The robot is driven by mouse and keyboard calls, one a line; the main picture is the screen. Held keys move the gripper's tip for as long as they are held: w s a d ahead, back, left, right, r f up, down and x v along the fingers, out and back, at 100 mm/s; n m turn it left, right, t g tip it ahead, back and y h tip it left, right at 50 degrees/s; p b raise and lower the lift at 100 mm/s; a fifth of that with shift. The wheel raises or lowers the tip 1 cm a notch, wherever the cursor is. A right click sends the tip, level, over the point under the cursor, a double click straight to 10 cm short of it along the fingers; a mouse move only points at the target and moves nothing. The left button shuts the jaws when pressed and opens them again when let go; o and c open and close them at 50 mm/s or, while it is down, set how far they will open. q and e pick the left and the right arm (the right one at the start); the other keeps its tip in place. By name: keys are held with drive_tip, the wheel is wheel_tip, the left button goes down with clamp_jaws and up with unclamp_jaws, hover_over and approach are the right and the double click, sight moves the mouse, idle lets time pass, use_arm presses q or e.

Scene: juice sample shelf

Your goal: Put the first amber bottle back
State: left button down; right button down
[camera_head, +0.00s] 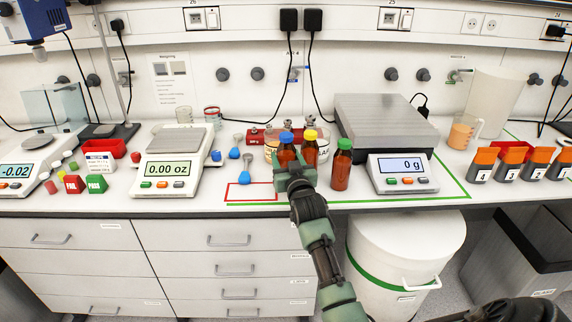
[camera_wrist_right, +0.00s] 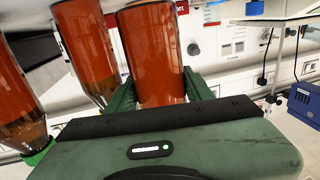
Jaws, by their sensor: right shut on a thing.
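My right gripper (camera_head: 292,174) is shut on the amber bottle with a blue cap (camera_head: 286,153), which stands upright at the counter's front. In the right wrist view this bottle (camera_wrist_right: 152,60) is between the green fingers (camera_wrist_right: 160,95). An amber bottle with a yellow cap (camera_head: 310,149) is close to its right, and one with a green cap (camera_head: 341,167) stands further right. Both also show left of the held bottle in the wrist view. The gripper hides the held bottle's lower part, so I cannot tell if it touches the counter. My left gripper is not in view.
A scale reading 0 g (camera_head: 402,181) stands to the right, another scale (camera_head: 167,170) to the left. A red rack (camera_head: 257,136) is behind.

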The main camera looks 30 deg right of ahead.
drive_tip(key=shift+f, duration=1.1)
drive_tip(key=shift+f, duration=0.1)
drive_tip(key=c, duration=0.6)
unclamp_jaws()
drive_tip(key=b+v, duration=0.1)
drive_tip(key=v, duration=1.1)
